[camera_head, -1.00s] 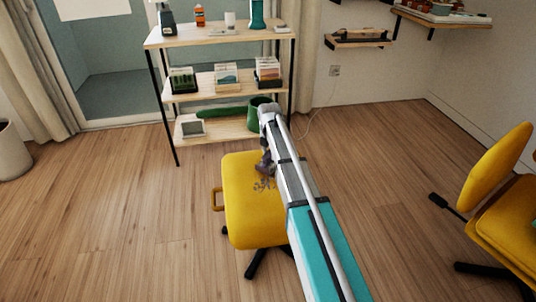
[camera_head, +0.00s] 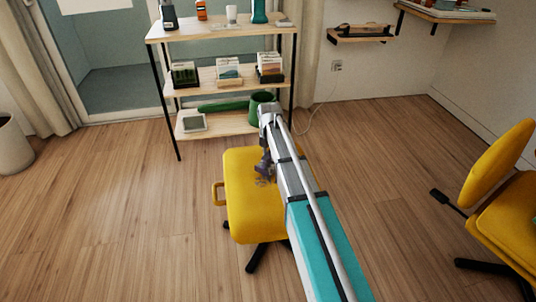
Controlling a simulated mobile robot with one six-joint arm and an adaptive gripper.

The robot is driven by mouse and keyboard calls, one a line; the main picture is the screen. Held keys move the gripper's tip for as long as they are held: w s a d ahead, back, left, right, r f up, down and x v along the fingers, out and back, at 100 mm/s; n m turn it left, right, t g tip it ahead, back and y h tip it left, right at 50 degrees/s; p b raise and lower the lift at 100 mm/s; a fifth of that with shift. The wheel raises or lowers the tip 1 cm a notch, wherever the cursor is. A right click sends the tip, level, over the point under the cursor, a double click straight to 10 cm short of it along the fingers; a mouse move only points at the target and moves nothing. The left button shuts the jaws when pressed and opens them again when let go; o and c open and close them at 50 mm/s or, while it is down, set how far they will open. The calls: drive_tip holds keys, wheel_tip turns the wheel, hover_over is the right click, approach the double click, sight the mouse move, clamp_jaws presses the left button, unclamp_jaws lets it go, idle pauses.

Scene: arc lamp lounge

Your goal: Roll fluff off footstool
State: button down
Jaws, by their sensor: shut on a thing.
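The yellow footstool (camera_head: 247,217) stands on the wood floor at the middle of the view, on dark legs, with a loop handle on its left side. Small grey fluff (camera_head: 262,182) lies on its seat, close to my gripper. My gripper (camera_head: 264,168) points down over the upper right part of the seat, at the end of my arm. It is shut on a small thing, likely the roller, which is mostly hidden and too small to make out. I cannot tell whether this touches the seat. My arm covers the right side of the seat.
A three-tier shelf (camera_head: 222,78) with boxes, bottles and a green pot (camera_head: 261,100) stands just behind the footstool. A yellow chair (camera_head: 495,195) is at the right, and a pale bin (camera_head: 12,148) at the far left. The floor left of the footstool is clear.

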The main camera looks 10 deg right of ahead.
sight(268, 168)
drive_tip(key=shift+s, duration=0.1)
drive_tip(key=shift+s+a+f, duration=0.1)
drive_tip(key=shift+s+a, duration=0.2)
drive_tip(key=shift+s, duration=0.6)
drive_tip(key=shift+s+a, duration=0.3)
drive_tip(key=shift+s, duration=0.55)
drive_tip(key=shift+s, duration=0.15)
drive_tip(key=shift+s+a, duration=0.35)
drive_tip(key=shift+s, duration=0.45)
drive_tip(key=shift+s+a, duration=0.3)
drive_tip(key=shift+s, duration=0.5)
drive_tip(key=shift+s+a, duration=0.25)
drive_tip(key=shift+s, duration=0.35)
drive_tip(key=shift+s+a, duration=0.2)
drive_tip(key=shift+s, duration=0.45)
drive_tip(key=shift+s+a, duration=0.25)
drive_tip(key=shift+s, duration=0.35)
drive_tip(key=shift+w, duration=0.1)
drive_tip(key=shift+w+d+f+b, duration=0.15)
drive_tip(key=shift+w+d, duration=0.2)
drive_tip(key=shift+w, duration=0.55)
drive_tip(key=shift+w+d+r+b, duration=0.15)
drive_tip(key=shift+w+d, duration=0.2)
drive_tip(key=shift+w, duration=0.55)
